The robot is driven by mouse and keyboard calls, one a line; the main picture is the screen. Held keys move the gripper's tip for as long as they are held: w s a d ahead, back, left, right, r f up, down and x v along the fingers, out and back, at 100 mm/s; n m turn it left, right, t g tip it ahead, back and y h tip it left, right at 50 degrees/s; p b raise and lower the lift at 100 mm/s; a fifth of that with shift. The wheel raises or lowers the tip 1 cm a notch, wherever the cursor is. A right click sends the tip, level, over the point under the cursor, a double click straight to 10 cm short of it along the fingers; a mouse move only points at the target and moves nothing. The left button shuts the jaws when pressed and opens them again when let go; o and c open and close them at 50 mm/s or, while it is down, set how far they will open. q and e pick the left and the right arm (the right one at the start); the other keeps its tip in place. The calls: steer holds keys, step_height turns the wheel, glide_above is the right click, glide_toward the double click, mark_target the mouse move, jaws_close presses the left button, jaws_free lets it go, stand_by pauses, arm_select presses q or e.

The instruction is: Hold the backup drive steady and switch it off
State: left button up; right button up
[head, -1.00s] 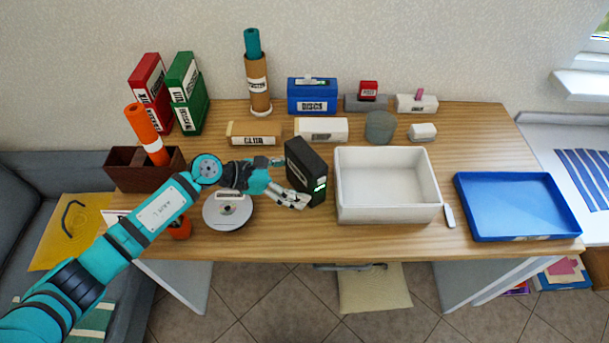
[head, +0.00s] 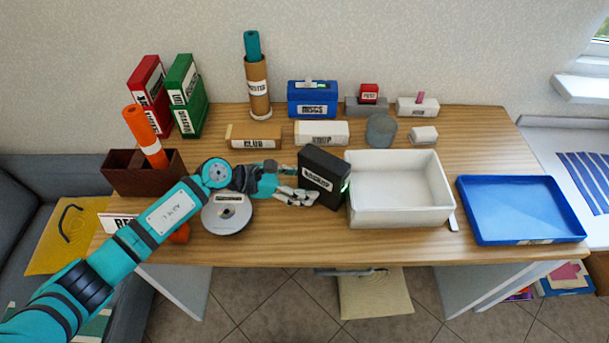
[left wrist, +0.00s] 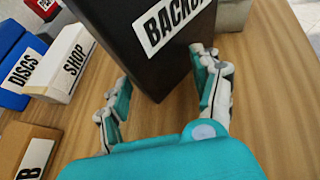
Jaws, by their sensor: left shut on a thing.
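The backup drive (head: 322,180) is a black upright box with a white label. It stands on the desk against or very near the left wall of the white bin, and a green light glows at its right edge. My left gripper (head: 300,194) is shut on its left end. In the left wrist view the drive (left wrist: 160,70) sits between the two fingers (left wrist: 160,92) of my gripper. Its switch cannot be made out, and the light's face is mostly turned away. My right gripper is not in view.
The white bin (head: 400,215) stands right of the drive, with a blue tray (head: 520,238) beyond.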

arm_select(q)
jaws_close()
steer(key=c, duration=0.9)
jaws_free()
steer(key=shift+c, duration=0.2)
steer(key=o, duration=1.6)
steer(key=shift+c, duration=0.2)
